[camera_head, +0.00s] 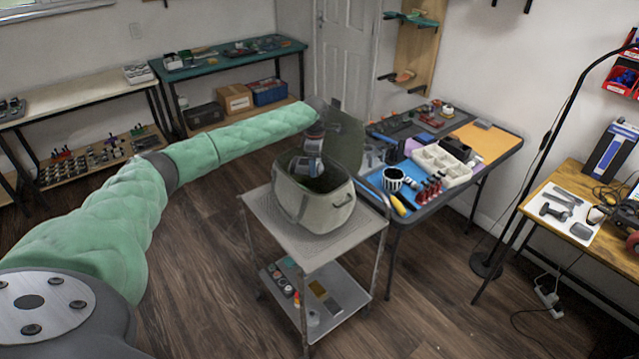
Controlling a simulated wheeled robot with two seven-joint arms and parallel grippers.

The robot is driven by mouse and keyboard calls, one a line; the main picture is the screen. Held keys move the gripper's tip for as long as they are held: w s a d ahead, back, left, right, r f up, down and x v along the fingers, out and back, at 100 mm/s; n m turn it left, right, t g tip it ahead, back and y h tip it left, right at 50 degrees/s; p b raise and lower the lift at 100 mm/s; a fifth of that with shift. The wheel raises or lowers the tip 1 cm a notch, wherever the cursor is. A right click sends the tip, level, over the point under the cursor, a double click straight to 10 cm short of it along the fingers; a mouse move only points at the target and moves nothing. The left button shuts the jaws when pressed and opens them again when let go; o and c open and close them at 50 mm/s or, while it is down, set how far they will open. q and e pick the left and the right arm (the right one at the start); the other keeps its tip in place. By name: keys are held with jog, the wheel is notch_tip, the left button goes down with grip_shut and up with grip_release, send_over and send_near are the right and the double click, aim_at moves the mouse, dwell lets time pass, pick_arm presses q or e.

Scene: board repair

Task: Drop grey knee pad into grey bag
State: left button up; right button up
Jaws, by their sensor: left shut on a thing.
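The grey bag (318,207) stands upright on the top shelf of a small grey cart (270,222), with its mouth open. A dark grey-green panel, seemingly its raised lid (345,140), stands up behind the mouth. My left arm reaches in from the left, and my left gripper (309,168) points down into the mouth of the bag. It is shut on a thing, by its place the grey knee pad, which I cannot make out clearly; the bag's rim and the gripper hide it. My right gripper is not in view.
A table (465,185) right behind the cart holds a striped cup (393,180), a white organiser tray (440,165) and tools. A lamp stand (545,140) rises at the right beside a wooden workbench (585,190). The floor in front of the cart is clear.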

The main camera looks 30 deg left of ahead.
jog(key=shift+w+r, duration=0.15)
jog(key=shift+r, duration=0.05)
pick_arm(q)
jog(key=o, duration=1.1)
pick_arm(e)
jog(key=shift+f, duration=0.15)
pick_arm(q)
jog(key=shift+r+b, duration=0.35)
jog(key=shift+r, duration=0.05)
notch_tip(320, 180, up, 6)
jog(key=shift+f+b, duration=0.25)
jog(key=shift+b, duration=0.75)
jog(key=shift+r, duration=0.7)
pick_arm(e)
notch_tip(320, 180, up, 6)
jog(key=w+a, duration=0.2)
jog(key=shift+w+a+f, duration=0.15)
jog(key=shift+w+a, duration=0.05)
